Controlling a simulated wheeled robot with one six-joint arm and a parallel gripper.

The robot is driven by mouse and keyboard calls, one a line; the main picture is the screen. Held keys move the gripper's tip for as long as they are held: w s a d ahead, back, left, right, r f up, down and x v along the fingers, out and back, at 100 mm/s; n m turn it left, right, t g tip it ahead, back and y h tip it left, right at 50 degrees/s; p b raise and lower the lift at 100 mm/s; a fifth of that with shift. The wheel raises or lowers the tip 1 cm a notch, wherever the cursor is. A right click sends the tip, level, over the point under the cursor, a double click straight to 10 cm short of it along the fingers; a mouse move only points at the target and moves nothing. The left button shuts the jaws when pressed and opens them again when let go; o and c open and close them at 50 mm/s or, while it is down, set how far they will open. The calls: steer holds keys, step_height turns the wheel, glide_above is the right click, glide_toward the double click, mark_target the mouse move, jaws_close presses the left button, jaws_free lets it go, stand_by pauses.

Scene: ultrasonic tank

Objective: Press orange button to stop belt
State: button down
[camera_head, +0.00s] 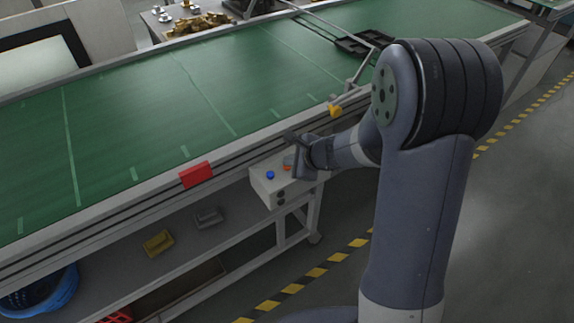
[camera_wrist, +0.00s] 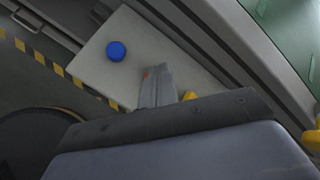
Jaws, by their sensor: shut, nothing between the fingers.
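The orange button (camera_head: 287,164) is on the top of a light grey control box (camera_head: 266,187) fixed to the side of the belt frame. In the wrist view only a small orange bit (camera_wrist: 146,73) shows beside my fingertips. My gripper (camera_head: 291,150) is shut and empty, with its fingers right over the button area. In the wrist view the closed fingers (camera_wrist: 157,82) cover most of the button. I cannot tell whether they touch it. The green belt (camera_head: 150,95) runs behind the box.
A blue button (camera_head: 270,175) sits left of the orange one on the same box. Yellow-black floor tape (camera_head: 290,288) runs in front. A lower shelf holds small parts.

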stand_by(0.4)
steer(key=shift+r+p, duration=0.6)
steer(key=shift+r, duration=0.15)
steer(key=shift+r, duration=0.1)
step_height(320, 180, up, 5)
steer(key=p, duration=0.4)
stand_by(0.4)
stand_by(0.4)
